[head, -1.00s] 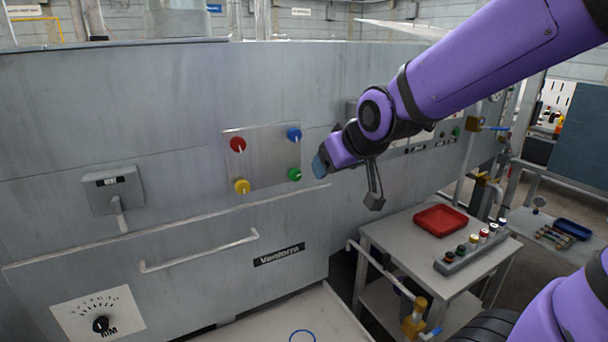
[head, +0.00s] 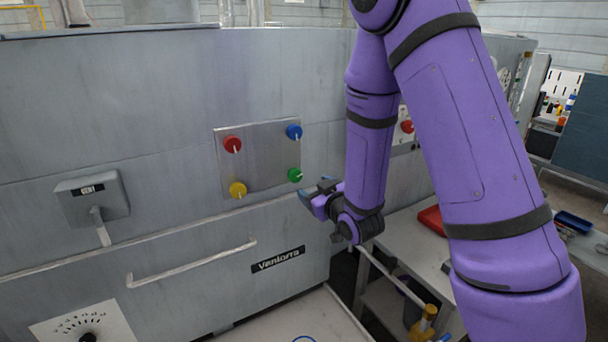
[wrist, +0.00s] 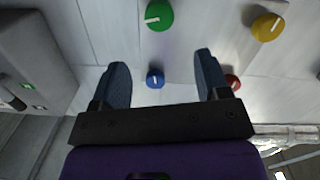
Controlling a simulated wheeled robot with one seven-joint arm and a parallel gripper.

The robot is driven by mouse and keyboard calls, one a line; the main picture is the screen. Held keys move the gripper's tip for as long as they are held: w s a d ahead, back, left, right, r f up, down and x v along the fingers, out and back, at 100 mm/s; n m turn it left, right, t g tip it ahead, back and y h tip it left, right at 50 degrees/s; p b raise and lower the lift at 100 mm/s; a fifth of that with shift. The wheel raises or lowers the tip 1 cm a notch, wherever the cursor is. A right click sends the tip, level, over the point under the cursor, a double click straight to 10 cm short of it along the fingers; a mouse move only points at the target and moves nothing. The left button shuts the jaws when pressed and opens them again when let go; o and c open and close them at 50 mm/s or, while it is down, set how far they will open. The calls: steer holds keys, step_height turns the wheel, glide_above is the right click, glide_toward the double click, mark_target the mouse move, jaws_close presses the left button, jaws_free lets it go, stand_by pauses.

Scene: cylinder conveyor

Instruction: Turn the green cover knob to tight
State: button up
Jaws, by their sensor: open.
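The green cover knob (head: 295,174) is at the lower right of a square metal plate on the grey machine front. It also shows at the top of the wrist view (wrist: 159,15), with a white pointer mark on its face. My gripper (head: 311,191) is just below and right of the green knob in the head view, apart from it. In the wrist view my gripper (wrist: 162,75) has its two dark fingers spread wide with nothing between them touching. The green knob lies beyond the fingertips.
The plate (head: 262,160) also carries a red knob (head: 232,144), a blue knob (head: 294,132) and a yellow knob (head: 238,190). A grey handle rail (head: 190,262) juts out below. A side table with a red tray (head: 432,219) stands right, partly behind my arm.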

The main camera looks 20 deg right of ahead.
mark_target(297, 177)
steer(key=shift+t, duration=0.3)
steer(key=w, duration=0.3)
steer(key=w+a+f, duration=0.1)
steer(key=w, duration=0.6)
steer(key=shift+w+a+f, duration=0.25)
steer(key=shift+w+a, duration=0.05)
steer(key=shift+w, duration=0.1)
steer(key=c, duration=0.9)
